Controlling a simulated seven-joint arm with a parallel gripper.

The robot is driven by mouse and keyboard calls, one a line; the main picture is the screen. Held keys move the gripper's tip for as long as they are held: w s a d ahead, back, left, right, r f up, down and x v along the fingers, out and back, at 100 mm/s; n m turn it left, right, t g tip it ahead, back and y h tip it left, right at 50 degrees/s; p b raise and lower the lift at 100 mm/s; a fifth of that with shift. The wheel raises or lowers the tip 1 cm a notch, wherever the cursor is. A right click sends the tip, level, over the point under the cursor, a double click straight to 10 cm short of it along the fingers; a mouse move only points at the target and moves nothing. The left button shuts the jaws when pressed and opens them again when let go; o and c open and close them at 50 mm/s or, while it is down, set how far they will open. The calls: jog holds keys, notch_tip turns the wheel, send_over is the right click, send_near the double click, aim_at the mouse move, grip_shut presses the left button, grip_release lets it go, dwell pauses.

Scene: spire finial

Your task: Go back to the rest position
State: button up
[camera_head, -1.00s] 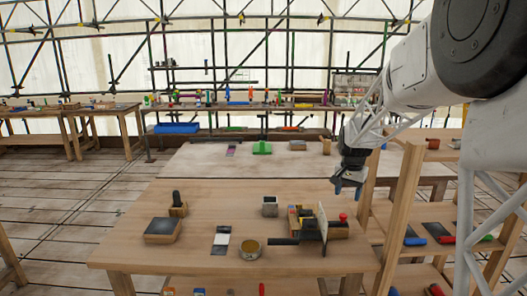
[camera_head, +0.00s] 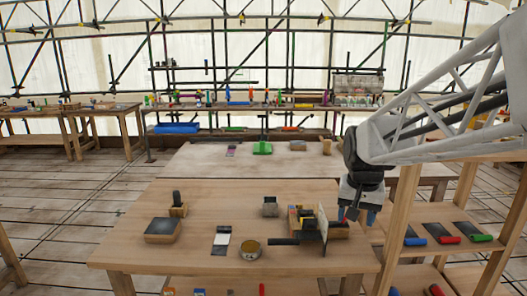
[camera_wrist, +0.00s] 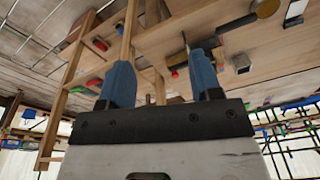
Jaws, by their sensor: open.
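My gripper (camera_head: 353,214) has blue fingertips and hangs at the right edge of the wooden table (camera_head: 130,245), just right of the wooden box. In the wrist view its two blue fingers (camera_wrist: 165,85) stand apart with nothing between them. My arm comes in from the right side of the head view. No object is held.
A wooden shelf (camera_head: 404,215) with coloured-handled tools stands close at right.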

jog(key=s+a+f+n, duration=0.1)
jog(key=s+f, duration=0.1)
jog(key=s, duration=0.9)
jog(key=s+a+f+n+t, duration=0.1)
jog(key=s+a+n, duration=0.1)
jog(key=s, duration=0.9)
jog(key=shift+s+a+f, duration=0.15)
jog(key=shift+s+f, duration=0.2)
jog(key=shift+f, duration=0.05)
